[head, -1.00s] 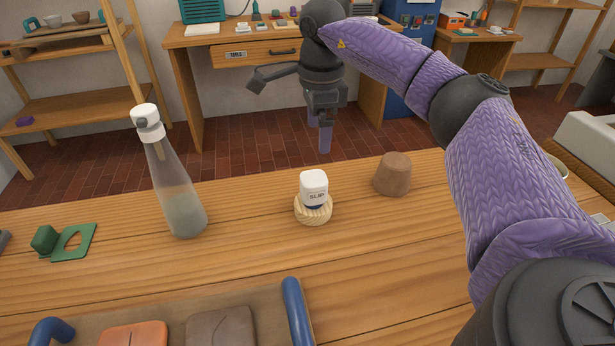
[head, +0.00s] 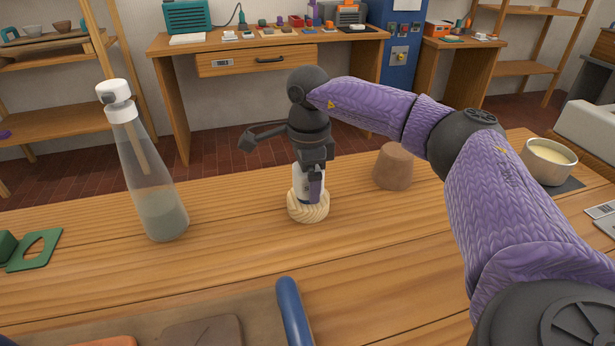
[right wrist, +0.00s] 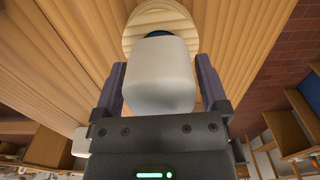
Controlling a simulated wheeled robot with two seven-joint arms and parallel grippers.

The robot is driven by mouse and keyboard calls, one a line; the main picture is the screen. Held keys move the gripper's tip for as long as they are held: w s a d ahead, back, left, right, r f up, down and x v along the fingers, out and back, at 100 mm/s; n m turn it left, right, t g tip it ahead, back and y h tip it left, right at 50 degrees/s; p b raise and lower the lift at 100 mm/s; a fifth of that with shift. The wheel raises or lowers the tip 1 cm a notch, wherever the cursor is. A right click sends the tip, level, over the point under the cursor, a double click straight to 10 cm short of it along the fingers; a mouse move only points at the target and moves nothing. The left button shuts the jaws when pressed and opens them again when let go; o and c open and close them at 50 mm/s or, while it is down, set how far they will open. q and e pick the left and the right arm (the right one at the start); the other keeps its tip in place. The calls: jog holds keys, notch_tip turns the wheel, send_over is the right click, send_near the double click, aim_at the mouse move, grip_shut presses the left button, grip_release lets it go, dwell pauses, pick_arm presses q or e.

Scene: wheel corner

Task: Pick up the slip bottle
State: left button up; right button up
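The slip bottle is a small white bottle (head: 299,182) with a dark blue band, upright on a round pale ribbed coaster (head: 308,207) on the wooden bench. In the right wrist view the bottle's white top (right wrist: 160,78) sits between the two fingers (right wrist: 160,85). They stand on either side of it and look open, with no clear grip. My left gripper is in neither view.
A tall clear bottle (head: 160,205) stands to the left, a brown clay lump (head: 393,168) close on the right. A blue-handled tray (head: 240,330) is at the front. A bowl (head: 548,165) stands far right. Green pieces (head: 38,250) lie far left.

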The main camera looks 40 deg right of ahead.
grip_shut()
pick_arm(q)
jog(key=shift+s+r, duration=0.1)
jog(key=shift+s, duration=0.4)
pick_arm(e)
notch_tip(320, 180, up, 10)
jog(key=p, duration=0.4)
jog(key=shift+r+p, duration=0.1)
jog(key=shift+p, duration=0.2)
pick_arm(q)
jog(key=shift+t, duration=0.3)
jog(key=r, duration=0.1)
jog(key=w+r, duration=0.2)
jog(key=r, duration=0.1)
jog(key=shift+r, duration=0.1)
